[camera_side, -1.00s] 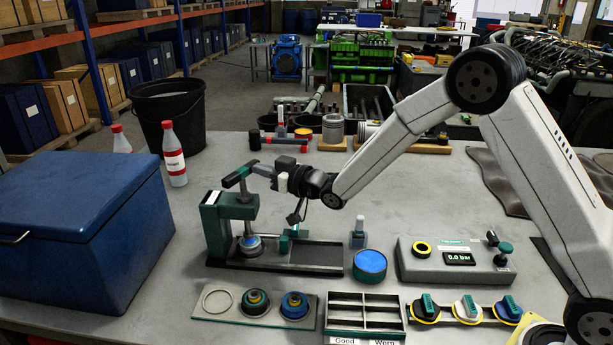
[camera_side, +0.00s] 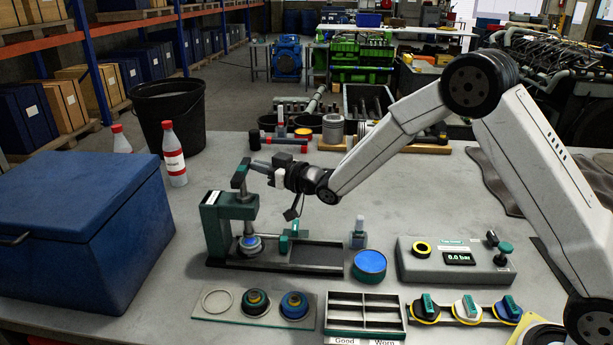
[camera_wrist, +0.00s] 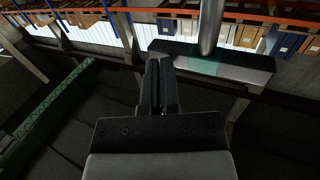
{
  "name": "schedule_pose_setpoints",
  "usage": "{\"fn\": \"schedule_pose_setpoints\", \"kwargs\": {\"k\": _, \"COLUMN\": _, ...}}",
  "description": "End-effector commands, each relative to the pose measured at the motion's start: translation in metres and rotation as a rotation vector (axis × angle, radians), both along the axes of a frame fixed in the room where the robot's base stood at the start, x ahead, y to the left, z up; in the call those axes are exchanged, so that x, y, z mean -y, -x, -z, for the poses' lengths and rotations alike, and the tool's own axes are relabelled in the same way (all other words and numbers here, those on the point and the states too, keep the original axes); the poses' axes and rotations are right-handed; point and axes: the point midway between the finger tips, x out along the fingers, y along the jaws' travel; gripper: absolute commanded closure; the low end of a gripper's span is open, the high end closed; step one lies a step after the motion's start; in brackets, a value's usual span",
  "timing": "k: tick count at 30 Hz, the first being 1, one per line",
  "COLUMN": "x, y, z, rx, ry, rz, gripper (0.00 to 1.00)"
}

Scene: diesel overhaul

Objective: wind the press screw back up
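The press (camera_side: 214,232) is a green frame standing on a dark base at the left of the work area. Its screw (camera_side: 240,198) rises from the top, with a green and dark crossbar handle (camera_side: 241,173) on it. Under the screw, the press foot stands at a round part with a blue top (camera_side: 250,242). My gripper (camera_side: 256,166) is level with the handle, its fingertips at or very near the handle's far end. In the wrist view the fingers (camera_wrist: 161,70) look shut together, with the handle bar (camera_wrist: 225,66) just beyond them. Contact is not clear.
A large blue box (camera_side: 85,225) stands left of the press. In front lie a plate with ringed parts (camera_side: 255,307) and a sorting tray (camera_side: 365,315). A pressure unit (camera_side: 455,262) and a blue-topped tin (camera_side: 370,265) are to the right. Bottles (camera_side: 174,155) stand behind.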

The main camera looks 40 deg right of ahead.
Motion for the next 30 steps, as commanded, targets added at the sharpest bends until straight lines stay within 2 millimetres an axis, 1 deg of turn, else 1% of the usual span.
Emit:
{"fn": "schedule_pose_setpoints", "kwargs": {"k": 10, "x": 0.001, "y": 0.001, "z": 0.0, "rx": 0.0, "ry": 0.0, "rz": 0.001, "gripper": 1.0}}
{"fn": "schedule_pose_setpoints", "kwargs": {"k": 17, "x": 0.011, "y": 0.01, "z": 0.0, "rx": 0.0, "ry": 0.0, "rz": 0.002, "gripper": 1.0}}
{"fn": "schedule_pose_setpoints", "kwargs": {"k": 23, "x": 0.029, "y": 0.028, "z": 0.0, "rx": 0.0, "ry": 0.0, "rz": 0.003, "gripper": 1.0}}
{"fn": "schedule_pose_setpoints", "kwargs": {"k": 30, "x": 0.058, "y": 0.056, "z": -0.001, "rx": 0.0, "ry": 0.0, "rz": 0.004, "gripper": 1.0}}
